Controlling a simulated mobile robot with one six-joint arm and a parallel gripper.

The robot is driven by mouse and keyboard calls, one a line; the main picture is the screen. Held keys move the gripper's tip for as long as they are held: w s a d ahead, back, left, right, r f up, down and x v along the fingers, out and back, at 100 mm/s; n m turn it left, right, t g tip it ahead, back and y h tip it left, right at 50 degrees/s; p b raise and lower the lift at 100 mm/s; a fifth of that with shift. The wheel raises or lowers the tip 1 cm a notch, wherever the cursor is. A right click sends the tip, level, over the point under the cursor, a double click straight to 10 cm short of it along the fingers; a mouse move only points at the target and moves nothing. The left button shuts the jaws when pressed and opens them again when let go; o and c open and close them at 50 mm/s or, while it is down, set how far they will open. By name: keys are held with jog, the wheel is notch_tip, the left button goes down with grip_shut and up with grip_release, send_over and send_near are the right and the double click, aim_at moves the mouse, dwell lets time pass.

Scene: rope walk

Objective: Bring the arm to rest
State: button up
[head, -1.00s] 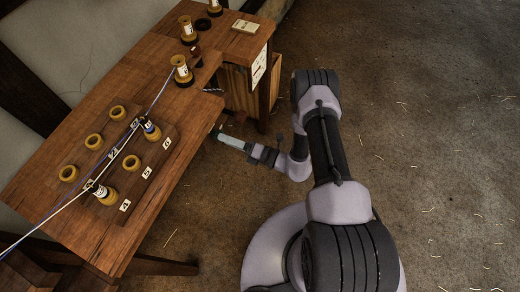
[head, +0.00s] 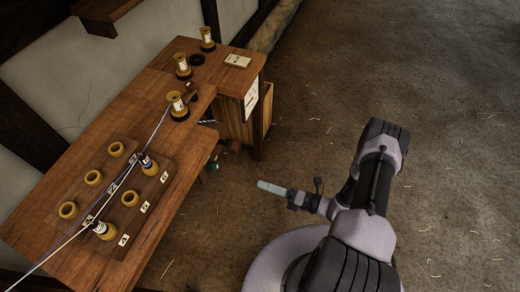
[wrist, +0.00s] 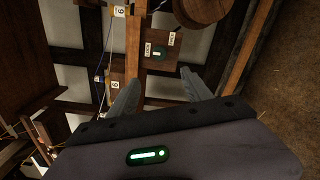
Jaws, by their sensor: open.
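My gripper (head: 270,188) is to the right of the wooden workbench (head: 190,150), over the earthen floor and clear of the bench edge. In the wrist view my gripper (wrist: 155,95) shows its two fingers spread apart with nothing between them. My arm bends beside my base, its elbow up to the right in the head view. The wrist view looks past the fingers at timber, pale wall panels and a small wooden block (wrist: 158,55) with labels and a dark green patch.
More bobbins stand at the far end near a paper card (head: 238,61). The floor (head: 420,100) to the right is open.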

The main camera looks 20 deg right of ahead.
jog(key=a+r+n+g+h, duration=0.1)
jog(key=a+r+n+g, duration=0.1)
jog(key=r+n+g, duration=0.65)
jog(key=a+r+n+g+h, duration=0.2)
jog(key=a+r+n+g, duration=0.1)
jog(key=r+n, duration=1)
jog(key=s+r+n+t+h, duration=0.3)
jog(key=s+r+n, duration=0.3)
jog(key=r, duration=0.3)
jog(key=s+r+n+t+h, duration=0.3)
jog(key=s+r+n+h, duration=0.2)
jog(key=r, duration=0.4)
jog(key=d+n+h, duration=0.1)
jog(key=n, duration=0.1)
jog(key=shift+s+r+n, duration=0.35)
